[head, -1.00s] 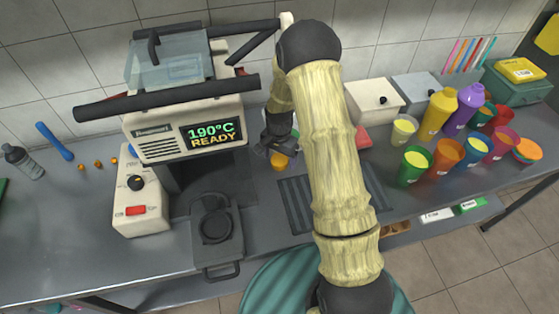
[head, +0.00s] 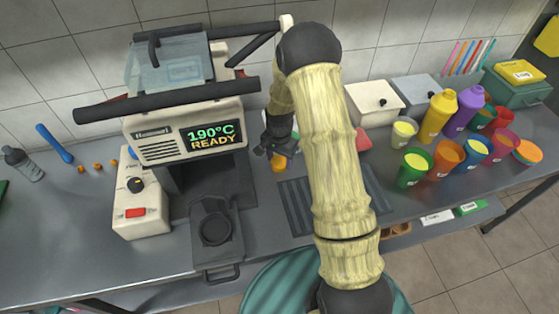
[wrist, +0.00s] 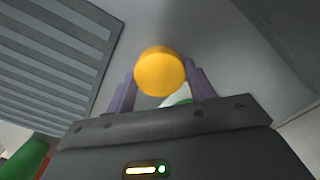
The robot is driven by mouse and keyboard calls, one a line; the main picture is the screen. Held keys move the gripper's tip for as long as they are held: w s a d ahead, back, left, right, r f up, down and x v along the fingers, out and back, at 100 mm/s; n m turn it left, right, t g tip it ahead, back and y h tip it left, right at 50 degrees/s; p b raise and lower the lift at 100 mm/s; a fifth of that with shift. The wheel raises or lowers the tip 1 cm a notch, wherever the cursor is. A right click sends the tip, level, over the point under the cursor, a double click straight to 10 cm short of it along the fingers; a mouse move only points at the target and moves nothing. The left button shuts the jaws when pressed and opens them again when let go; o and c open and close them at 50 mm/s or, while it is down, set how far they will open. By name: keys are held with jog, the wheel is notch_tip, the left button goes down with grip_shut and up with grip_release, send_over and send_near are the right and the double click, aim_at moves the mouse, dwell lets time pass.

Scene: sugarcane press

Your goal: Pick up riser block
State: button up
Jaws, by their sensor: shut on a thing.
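The riser block appears to be the small orange-yellow round block (head: 279,163), on or just above the counter right of the press; I cannot tell which. My gripper (head: 272,152) is at this block, and my arm comes over from the right. In the wrist view the block (wrist: 160,70) sits between the two purple fingers of my gripper (wrist: 160,84), which are shut on it. Its round end faces the camera.
The press (head: 188,135) reads 190°C READY and stands left of my gripper. A ribbed dark mat (head: 296,205) lies in front of the block. Cups, including a green one (head: 413,168), and bottles (head: 437,113) stand at the right. The left counter has free room.

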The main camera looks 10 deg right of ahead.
aim_at(281, 161)
jog(key=shift+d+r+b, duration=0.25)
jog(key=shift+r+b, duration=0.05)
jog(key=shift+r, duration=0.2)
notch_tip(281, 161, up, 6)
jog(key=shift+f+b, duration=0.1)
jog(key=shift+b, duration=0.25)
jog(key=d+b, duration=0.2)
jog(key=d, duration=1.7)
jog(key=shift+d+b, duration=0.3)
jog(key=shift+b, duration=0.1)
